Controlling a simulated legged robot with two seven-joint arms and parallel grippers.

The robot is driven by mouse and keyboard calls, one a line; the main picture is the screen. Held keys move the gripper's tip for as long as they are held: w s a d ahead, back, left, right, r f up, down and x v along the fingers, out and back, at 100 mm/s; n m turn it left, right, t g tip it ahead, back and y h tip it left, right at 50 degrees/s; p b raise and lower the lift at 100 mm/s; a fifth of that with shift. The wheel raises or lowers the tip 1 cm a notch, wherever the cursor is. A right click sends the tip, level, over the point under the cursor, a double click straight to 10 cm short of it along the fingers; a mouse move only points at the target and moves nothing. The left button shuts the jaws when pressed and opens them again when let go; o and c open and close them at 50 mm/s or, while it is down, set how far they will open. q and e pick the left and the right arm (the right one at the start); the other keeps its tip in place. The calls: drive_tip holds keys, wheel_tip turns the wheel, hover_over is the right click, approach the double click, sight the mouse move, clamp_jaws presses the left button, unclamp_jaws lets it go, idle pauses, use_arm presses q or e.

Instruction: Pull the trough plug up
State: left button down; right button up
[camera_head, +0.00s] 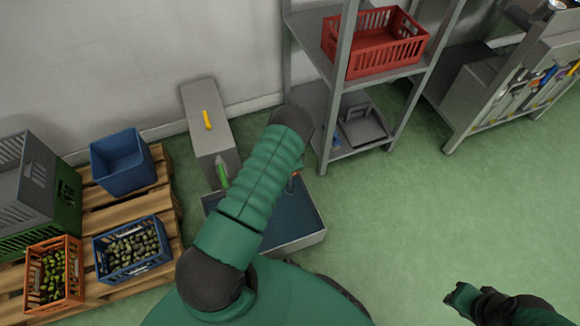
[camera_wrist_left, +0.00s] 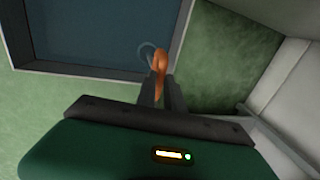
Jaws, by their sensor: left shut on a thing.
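The trough (camera_head: 305,240) is a low grey basin with a dark blue inside, standing on the floor; my left arm covers much of it. In the left wrist view its grey rim (camera_wrist_left: 100,72) runs along the near side. An orange plug (camera_wrist_left: 160,62) is between the fingers of my left gripper (camera_wrist_left: 163,88), which is shut on it at the trough's corner. A thin pale ring shows beside the plug.
A grey box (camera_head: 208,125) with yellow and green parts stands left of the trough. A shelf rack (camera_head: 350,60) with a red crate (camera_head: 375,45) stands behind. A wooden pallet (camera_head: 105,205) with crates is at the left. The green floor at the right is clear.

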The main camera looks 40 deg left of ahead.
idle(0.8)
use_arm(q)
wheel_tip(320, 180, up, 5)
drive_tip(key=p, duration=0.4)
drive_tip(key=shift+f, duration=0.15)
drive_tip(key=shift+w+f, duration=0.1)
drive_tip(key=shift+f, duration=0.15)
drive_tip(key=c, duration=1.5)
unclamp_jaws()
drive_tip(key=shift+r, duration=0.2)
drive_tip(key=shift+c, duration=0.2)
drive_tip(key=shift+o, duration=0.4)
drive_tip(key=shift+f, duration=0.1)
